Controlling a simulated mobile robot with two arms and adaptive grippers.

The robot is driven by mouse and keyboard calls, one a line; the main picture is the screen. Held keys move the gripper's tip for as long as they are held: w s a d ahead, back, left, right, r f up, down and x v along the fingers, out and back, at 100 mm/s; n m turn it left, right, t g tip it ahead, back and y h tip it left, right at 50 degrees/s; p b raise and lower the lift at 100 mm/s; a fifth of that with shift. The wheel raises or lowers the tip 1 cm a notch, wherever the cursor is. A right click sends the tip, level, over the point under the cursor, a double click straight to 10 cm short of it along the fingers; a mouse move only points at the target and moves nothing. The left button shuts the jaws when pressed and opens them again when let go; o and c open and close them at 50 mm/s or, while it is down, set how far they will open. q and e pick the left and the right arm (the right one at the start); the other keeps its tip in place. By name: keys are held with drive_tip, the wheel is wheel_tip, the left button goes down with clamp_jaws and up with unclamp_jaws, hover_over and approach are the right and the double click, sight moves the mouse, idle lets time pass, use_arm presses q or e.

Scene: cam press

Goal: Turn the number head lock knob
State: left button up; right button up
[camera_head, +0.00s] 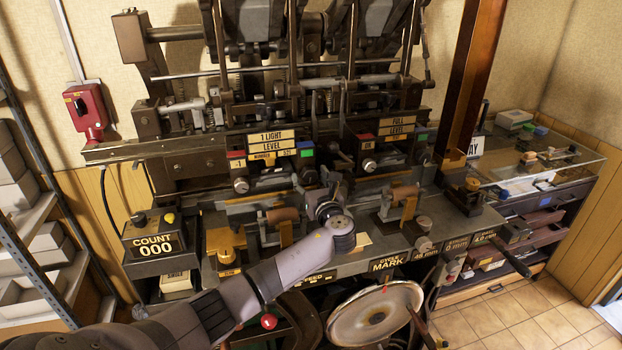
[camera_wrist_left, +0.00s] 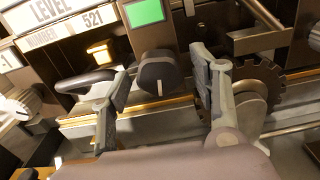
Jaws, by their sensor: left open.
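A dark round knob (camera_wrist_left: 158,72) with a white pointer line is on the press front, below a green block, at the middle of the left wrist view. The "NUMBER 521" plate (camera_wrist_left: 62,30) is to its left. In the head view the knob seems to be at the panel's right end (camera_head: 309,175), partly behind my gripper. My left gripper (camera_head: 332,182) reaches up to the panel from the lower left. In the left wrist view it is open (camera_wrist_left: 150,78), with one finger on each side of the knob and visible gaps. My right gripper is not in view.
A silver knob (camera_head: 241,185) is at the panel's left end. A wooden-handled lever (camera_head: 283,214) stands close to my left forearm, and another (camera_head: 404,194) is to the right. A counter box (camera_head: 154,240) reads "COUNT 000". A large handwheel (camera_head: 375,313) is below.

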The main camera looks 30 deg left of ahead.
use_arm(q)
drive_tip(key=shift+c, duration=0.5)
drive_tip(key=c, duration=1)
drive_tip(key=shift+f, duration=0.1)
drive_tip(key=shift+c, duration=0.2)
